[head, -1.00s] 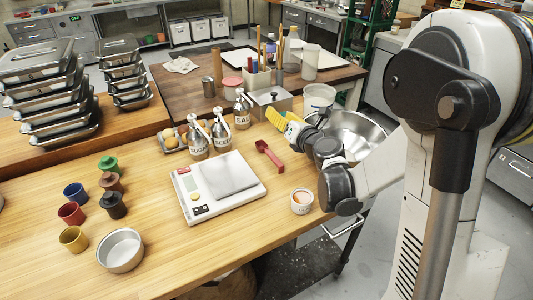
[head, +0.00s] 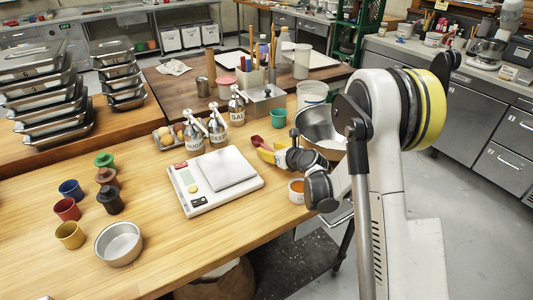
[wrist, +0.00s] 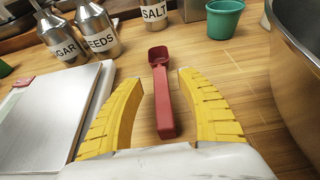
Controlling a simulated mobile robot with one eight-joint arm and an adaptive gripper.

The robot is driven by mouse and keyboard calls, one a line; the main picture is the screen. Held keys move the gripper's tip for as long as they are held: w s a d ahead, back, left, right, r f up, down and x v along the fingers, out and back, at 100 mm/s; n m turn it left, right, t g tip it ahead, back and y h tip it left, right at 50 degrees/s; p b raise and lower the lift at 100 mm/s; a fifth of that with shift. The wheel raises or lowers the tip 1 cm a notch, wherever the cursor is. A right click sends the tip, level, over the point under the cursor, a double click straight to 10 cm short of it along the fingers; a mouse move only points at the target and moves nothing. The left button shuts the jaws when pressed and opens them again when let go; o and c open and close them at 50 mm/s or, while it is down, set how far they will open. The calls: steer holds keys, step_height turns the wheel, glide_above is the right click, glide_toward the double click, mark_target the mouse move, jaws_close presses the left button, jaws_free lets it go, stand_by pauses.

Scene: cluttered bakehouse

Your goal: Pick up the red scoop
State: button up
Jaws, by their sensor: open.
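The red scoop (wrist: 163,92) lies on the wooden table in the wrist view, its bowl pointing away and its handle toward me. My gripper (wrist: 160,85) is open, with one yellow finger on each side of the scoop. The handle lies between the fingers with gaps on both sides, and I see no contact. In the head view my gripper (head: 267,148) is right of the scale, and the scoop (head: 257,141) shows only in part, the rest hidden behind my gripper.
A white scale (head: 197,202) stands close on the left and a steel bowl (head: 318,145) on the right. Labelled shakers (head: 217,131) and a green cup (head: 278,119) stand beyond the scoop. A small white tub (head: 296,196) sits near the table edge.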

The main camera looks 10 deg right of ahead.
steer(key=x, duration=0.2)
steer(key=shift+w+f, duration=0.2)
steer(key=shift+w, duration=0.1)
steer(key=shift+s, duration=0.1)
jaws_close()
steer(key=shift+r, duration=0.1)
